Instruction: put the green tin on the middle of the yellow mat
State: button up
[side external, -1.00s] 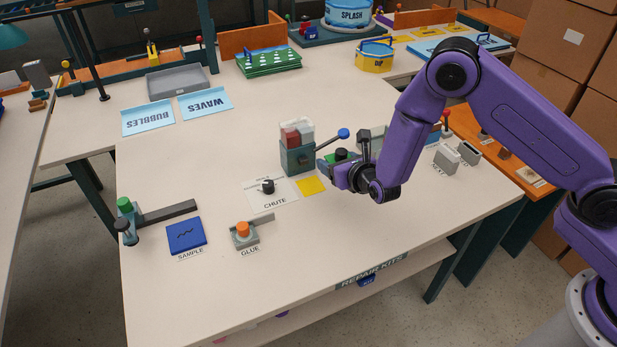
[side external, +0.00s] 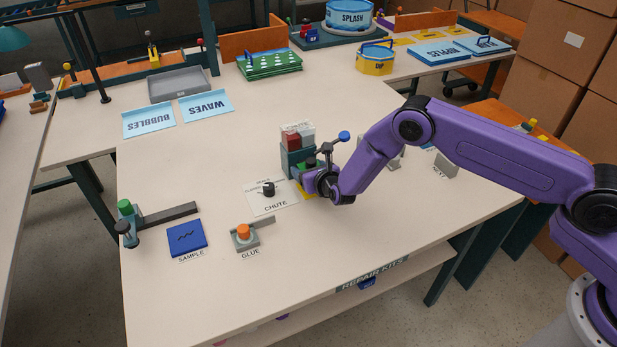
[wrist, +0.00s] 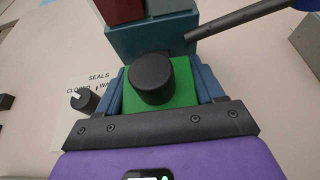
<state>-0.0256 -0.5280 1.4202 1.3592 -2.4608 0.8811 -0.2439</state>
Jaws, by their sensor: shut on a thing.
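The green tin (wrist: 185,98), a green block with a black round cap, sits between the two teal fingers of my gripper (wrist: 160,88) in the wrist view. In the side view my gripper (side external: 308,181) is low over the table, and the tin (side external: 302,187) is mostly hidden by it. The mat is not visible in the wrist view.
The teal chute box (side external: 291,161) with red and white blocks on top stands close behind the gripper, with its blue-knobbed lever (side external: 344,137) sticking out right. The black dial (side external: 268,188) on the white chute card is just left.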

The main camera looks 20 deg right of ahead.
jog(key=shift+f, duration=1.45)
jog(key=shift+f, duration=0.2)
jog(key=o, duration=1)
jog(key=shift+o, duration=0.2)
jog(key=shift+r, duration=0.1)
jog(key=shift+r, duration=0.15)
jog(key=v, duration=1.2)
